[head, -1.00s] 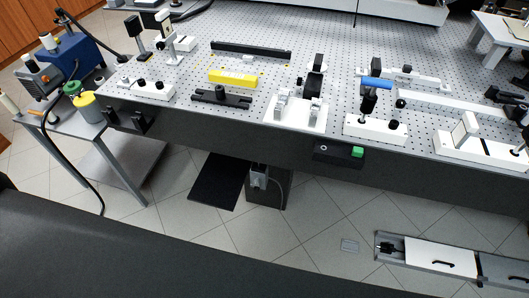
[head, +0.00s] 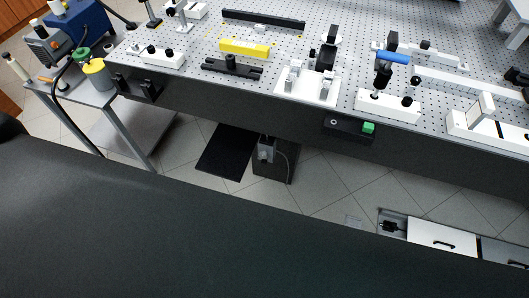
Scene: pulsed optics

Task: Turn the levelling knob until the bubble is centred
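A perforated optical table (head: 190,72) spans the upper part of the head view. A yellow bar (head: 245,49) lies on it, left of centre, and may be the level; no bubble can be made out at this size. In front of it is a black bar with a raised round knob (head: 234,62). White blocks with dark knobs stand at the left (head: 162,55) and right (head: 388,104). I cannot tell which knob is the levelling knob. Neither of my grippers is in view.
A black box with a green button (head: 369,127) hangs on the table's front edge. A side table (head: 107,98) with a yellow-and-green container (head: 94,71) stands at the left. A large dark surface fills the foreground. Tiled floor shows between it and the table.

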